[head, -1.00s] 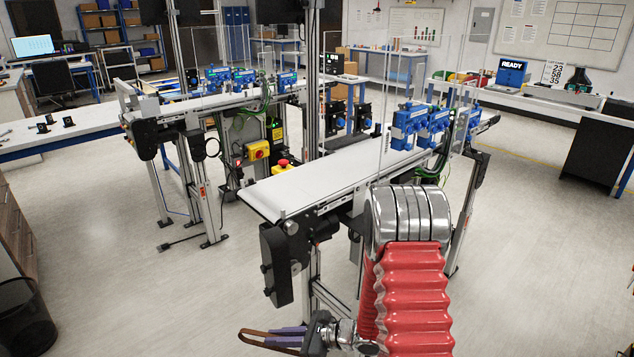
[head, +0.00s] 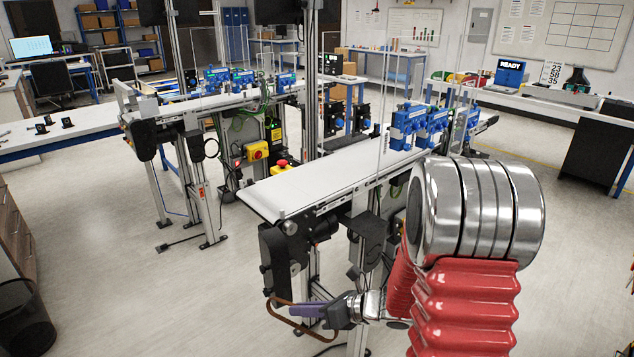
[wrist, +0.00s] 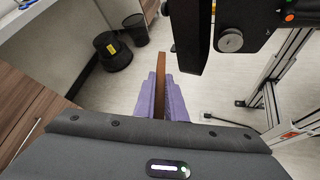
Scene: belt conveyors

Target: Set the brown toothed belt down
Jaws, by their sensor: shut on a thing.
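The brown toothed belt (head: 290,325) is a thin loop sticking out to the left of my gripper (head: 308,310) in the head view. My gripper has purple fingers, shut on the belt and holding it in the air. The belt is below and in front of the black drive housing (head: 273,262) at the near conveyor's end. In the wrist view the belt (wrist: 190,35) rises from between the purple fingers (wrist: 162,92), close to the left of a black part with a round knob (wrist: 230,40). Its teeth are too small to make out.
The near conveyor's white belt (head: 330,180) is clear at its near end; blue units (head: 408,125) stand farther along. A red-topped stop button (head: 281,167) sits beside it. Open floor (head: 130,290) lies to the left, with a black bin (head: 22,318) at the edge.

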